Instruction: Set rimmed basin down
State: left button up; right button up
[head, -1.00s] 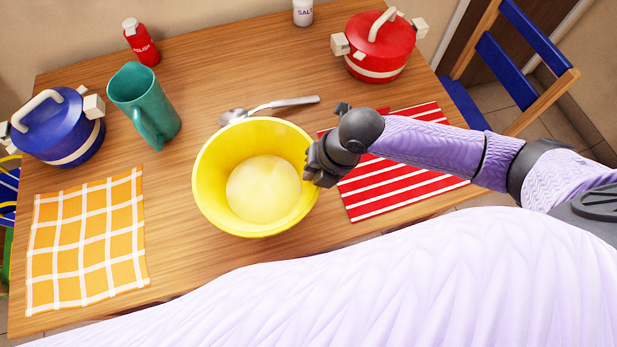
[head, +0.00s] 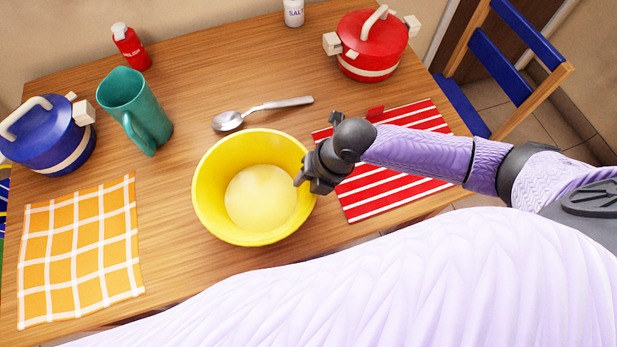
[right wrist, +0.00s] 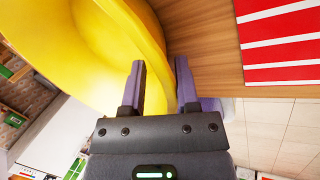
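The rimmed basin is a yellow bowl (head: 215,205) with a pale round bottom. It appears upright and near or on the wooden tabletop, in the middle front in the head view; its underside is hidden. My right gripper (head: 308,180) is at its right rim. In the right wrist view, the two fingers (right wrist: 160,85) stand apart with the yellow wall (right wrist: 135,35) passing between them, one finger inside the bowl and one outside. The fingers look open around the rim. My left gripper is not in view.
A spoon (head: 262,113) lies just behind the bowl, and a red striped mat (head: 390,185) lies to its right. A teal pitcher (head: 130,105), blue pot (head: 45,140) and orange checked cloth (head: 80,250) are at left. A red pot (head: 370,50) stands at back right.

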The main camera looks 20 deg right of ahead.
jog(key=p+v, duration=0.3)
jog(key=v, duration=0.8)
jog(key=shift+r+p, duration=0.3)
jog(key=shift+p, duration=0.05)
jog(key=shift+d, duration=0.15)
